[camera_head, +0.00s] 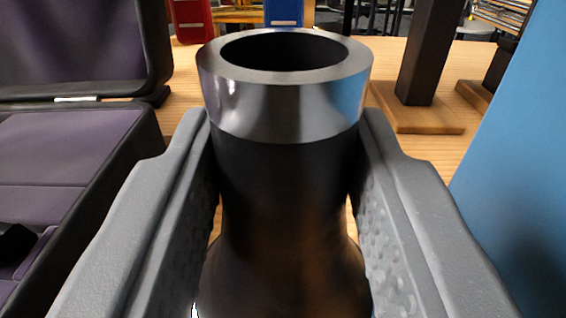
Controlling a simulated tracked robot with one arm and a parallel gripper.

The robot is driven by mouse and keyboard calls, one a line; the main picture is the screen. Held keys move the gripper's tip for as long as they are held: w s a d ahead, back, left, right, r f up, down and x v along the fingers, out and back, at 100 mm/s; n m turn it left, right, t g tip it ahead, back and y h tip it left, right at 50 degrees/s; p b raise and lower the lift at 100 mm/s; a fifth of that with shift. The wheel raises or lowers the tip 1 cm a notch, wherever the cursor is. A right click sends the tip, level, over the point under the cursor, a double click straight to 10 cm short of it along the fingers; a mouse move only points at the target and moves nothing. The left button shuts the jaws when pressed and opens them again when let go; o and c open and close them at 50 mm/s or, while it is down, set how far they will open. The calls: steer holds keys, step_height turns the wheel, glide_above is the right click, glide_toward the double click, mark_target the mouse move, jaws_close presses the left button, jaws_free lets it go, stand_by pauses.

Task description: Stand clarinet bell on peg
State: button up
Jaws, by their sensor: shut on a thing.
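The clarinet bell (285,185) is black with a shiny metal ring round its narrow, open upper end. It stands upright in the middle of the view and widens toward the bottom of the picture. My gripper (287,135) is shut on it, one grey padded finger on each side just below the ring. The bell's lower rim is out of the picture, so I cannot tell what is under it. A dark upright peg (427,50) on a square wooden base (425,118) stands behind and to the right of the bell.
An open case (75,165) with purple lining lies at the left. A second dark post (497,68) on a wooden base is at the far right. A blue panel (520,150) blocks the right side. Red and blue objects stand behind. Some wooden table (440,160) is bare before the peg.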

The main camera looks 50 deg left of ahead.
steer(key=shift+f, duration=0.95)
stand_by(0.9)
steer(key=o, duration=1.2)
steer(key=shift+c, duration=0.2)
steer(key=shift+d, duration=0.15)
steer(key=shift+c, duration=0.2)
steer(key=shift+p+v, duration=0.45)
steer(key=shift+v, duration=2.35)
steer(key=shift+s, duration=0.1)
